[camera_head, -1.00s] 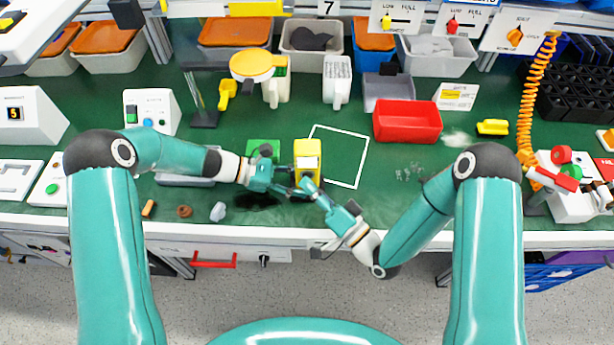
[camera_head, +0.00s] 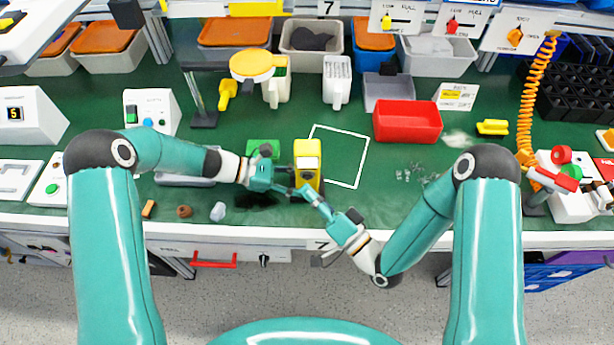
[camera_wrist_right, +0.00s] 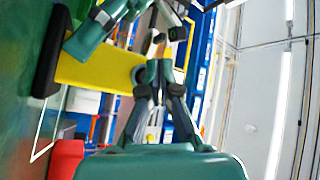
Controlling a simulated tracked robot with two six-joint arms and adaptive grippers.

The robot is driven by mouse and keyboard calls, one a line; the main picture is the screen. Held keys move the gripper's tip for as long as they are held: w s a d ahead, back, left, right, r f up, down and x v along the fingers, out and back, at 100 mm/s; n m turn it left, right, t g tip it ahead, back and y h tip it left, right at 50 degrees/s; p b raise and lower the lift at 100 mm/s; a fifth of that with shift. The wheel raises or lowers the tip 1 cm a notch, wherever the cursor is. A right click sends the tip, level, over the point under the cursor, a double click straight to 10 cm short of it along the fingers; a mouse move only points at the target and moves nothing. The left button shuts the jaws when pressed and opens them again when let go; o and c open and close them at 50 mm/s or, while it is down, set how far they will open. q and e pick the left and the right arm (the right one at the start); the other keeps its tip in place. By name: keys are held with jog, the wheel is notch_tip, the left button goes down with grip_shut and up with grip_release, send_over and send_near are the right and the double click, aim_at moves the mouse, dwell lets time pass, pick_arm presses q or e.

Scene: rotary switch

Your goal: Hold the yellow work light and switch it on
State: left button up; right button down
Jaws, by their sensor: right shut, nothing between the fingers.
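The yellow work light (camera_head: 307,152) stands upright on the green bench, left of a white outlined square. My right gripper (camera_head: 304,191) is shut and empty at the light's front. Its fingers (camera_wrist_right: 160,72) show beside the round part; contact is unclear.
A red bin (camera_head: 408,121) stands to the right. A grey tray (camera_head: 184,180) lies near my left forearm. The outlined square (camera_head: 343,160) is empty.

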jog(key=shift+s+d, duration=0.15)
jog(key=shift+s, duration=2.4)
pick_arm(q)
jog(key=o, duration=1.3)
jog(key=shift+c, duration=0.2)
